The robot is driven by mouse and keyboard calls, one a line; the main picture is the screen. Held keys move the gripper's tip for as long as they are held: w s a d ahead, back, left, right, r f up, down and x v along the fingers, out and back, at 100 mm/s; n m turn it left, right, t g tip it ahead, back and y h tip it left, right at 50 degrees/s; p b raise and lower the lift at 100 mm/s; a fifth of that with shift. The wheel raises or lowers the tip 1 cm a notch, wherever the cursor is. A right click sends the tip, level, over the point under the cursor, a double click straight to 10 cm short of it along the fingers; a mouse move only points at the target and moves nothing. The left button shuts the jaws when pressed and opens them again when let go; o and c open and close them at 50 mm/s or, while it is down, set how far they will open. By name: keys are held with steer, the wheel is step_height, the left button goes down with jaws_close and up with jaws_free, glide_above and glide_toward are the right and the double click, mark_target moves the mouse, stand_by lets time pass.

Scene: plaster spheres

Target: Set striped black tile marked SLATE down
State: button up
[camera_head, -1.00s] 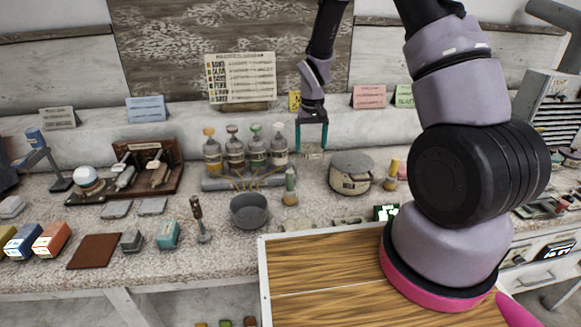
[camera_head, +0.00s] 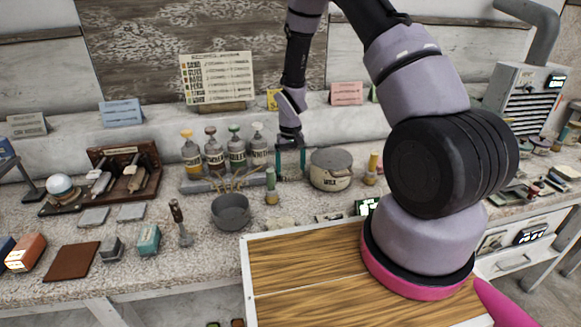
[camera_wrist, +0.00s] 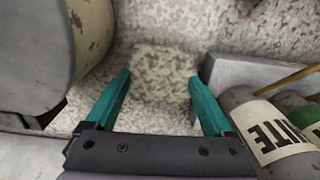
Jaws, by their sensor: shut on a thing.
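My gripper (camera_head: 290,170) is low over the bench, between the bottle rack and the round pot. In the wrist view its teal fingers (camera_wrist: 159,100) are shut on a squarish, mottled grey-green tile (camera_wrist: 165,73). No black stripes or SLATE marking show on its visible face. The tile blends with the speckled stone benchtop (camera_wrist: 150,22), so I cannot tell whether it touches the surface. In the head view the tile is too small to make out clearly between the fingers.
The rusty pot (camera_head: 331,170) stands close on the right of my gripper. The bottle rack (camera_head: 205,184) with several labelled bottles (camera_head: 236,152) is close on the left. A grey bowl (camera_head: 231,211) is nearer.

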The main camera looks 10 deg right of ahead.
steer(key=o, duration=1.4)
step_height(320, 180, up, 12)
steer(key=r, duration=0.1)
step_height(320, 180, up, 8)
steer(key=t, duration=0.1)
glide_above(291, 170)
steer(key=s+d, duration=0.1)
steer(key=s+d+r+m+t+y, duration=0.1)
steer(key=s+r, duration=0.2)
steer(key=r, duration=0.3)
steer(key=s+d+r+m+t, duration=0.1)
steer(key=s+d+r, duration=0.15)
steer(key=r, duration=0.35)
steer(key=s+r+t, duration=0.1)
steer(key=s+r, duration=0.3)
steer(key=s, duration=0.2)
steer(key=s+d+r+m+t, duration=0.1)
steer(key=s+r, duration=0.3)
steer(key=s, duration=0.1)
steer(key=s+r+m+t+y, duration=0.1)
steer(key=s+r, duration=0.3)
steer(key=s, duration=0.2)
steer(key=shift+s+d+r+t, duration=0.1)
steer(key=shift+s+d+t, duration=0.2)
steer(key=shift+s+t, duration=0.1)
